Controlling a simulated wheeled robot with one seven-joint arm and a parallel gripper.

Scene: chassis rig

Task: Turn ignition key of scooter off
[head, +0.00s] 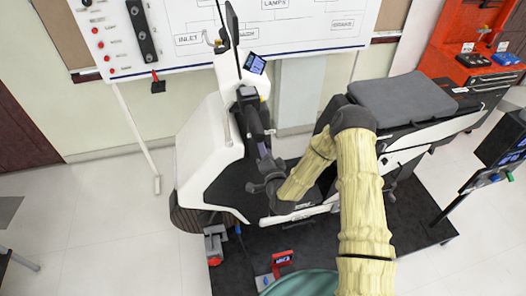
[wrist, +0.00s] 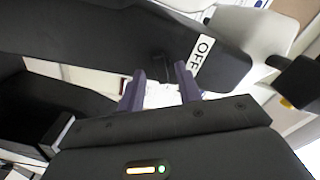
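The white and black scooter (head: 212,140) stands in the middle of the head view. My gripper (head: 266,168) is at its front column, below the handlebar. In the wrist view my gripper (wrist: 160,72) has its two purple-grey fingers apart, pointing at a black panel (wrist: 120,38) of the scooter. A white OFF label (wrist: 202,55) is on the panel, just right of the right finger. A small dark piece (wrist: 161,62), which looks like the ignition key, stands out between the fingertips. I see no finger clearly touching it. The key cannot be made out in the head view.
A whiteboard (head: 300,22) is on the wall behind the scooter. An orange tool cabinet (head: 462,45) stands at the right, with a dark post-mounted panel (head: 500,140) in front. The scooter stands on a dark mat (head: 410,225).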

